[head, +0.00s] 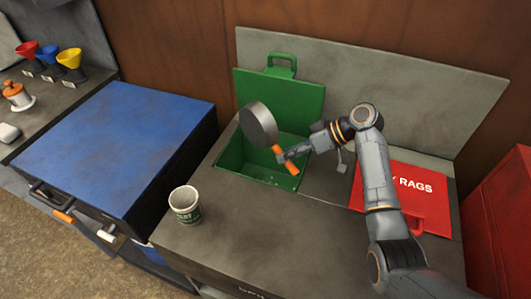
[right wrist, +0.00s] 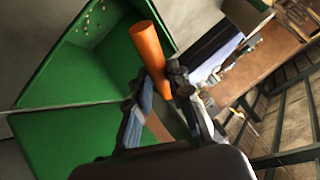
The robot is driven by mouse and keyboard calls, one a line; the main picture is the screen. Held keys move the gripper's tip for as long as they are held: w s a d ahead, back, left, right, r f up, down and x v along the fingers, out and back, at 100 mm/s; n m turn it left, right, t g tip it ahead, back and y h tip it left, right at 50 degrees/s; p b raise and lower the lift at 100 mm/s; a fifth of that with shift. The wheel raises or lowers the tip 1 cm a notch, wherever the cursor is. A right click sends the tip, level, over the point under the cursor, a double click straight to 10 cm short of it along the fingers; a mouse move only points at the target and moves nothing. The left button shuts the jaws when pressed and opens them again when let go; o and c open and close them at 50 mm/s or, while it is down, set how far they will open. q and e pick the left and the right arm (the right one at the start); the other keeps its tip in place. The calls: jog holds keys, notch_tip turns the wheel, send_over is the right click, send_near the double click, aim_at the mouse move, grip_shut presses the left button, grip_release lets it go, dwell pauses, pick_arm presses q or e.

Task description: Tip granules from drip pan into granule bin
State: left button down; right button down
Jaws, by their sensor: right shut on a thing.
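The drip pan (head: 260,124) is a grey round pan with an orange handle (head: 282,153). It is held tilted steeply on edge above the open granule bin (head: 231,155); its inside is hidden in the head view. My right gripper (head: 284,157) is shut on the handle, which also shows between its fingers in the right wrist view (right wrist: 147,45). The green bin has its lid (head: 285,97) raised at the back. Small pale granules (right wrist: 101,8) lie inside the bin in the right wrist view. My left gripper is out of view.
A white cup with a green label (head: 185,204) stands on the grey counter left of the bin. A blue-topped cabinet (head: 120,135) and coloured funnels (head: 70,58) are at left. The counter front is mostly clear.

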dwell(0.4)
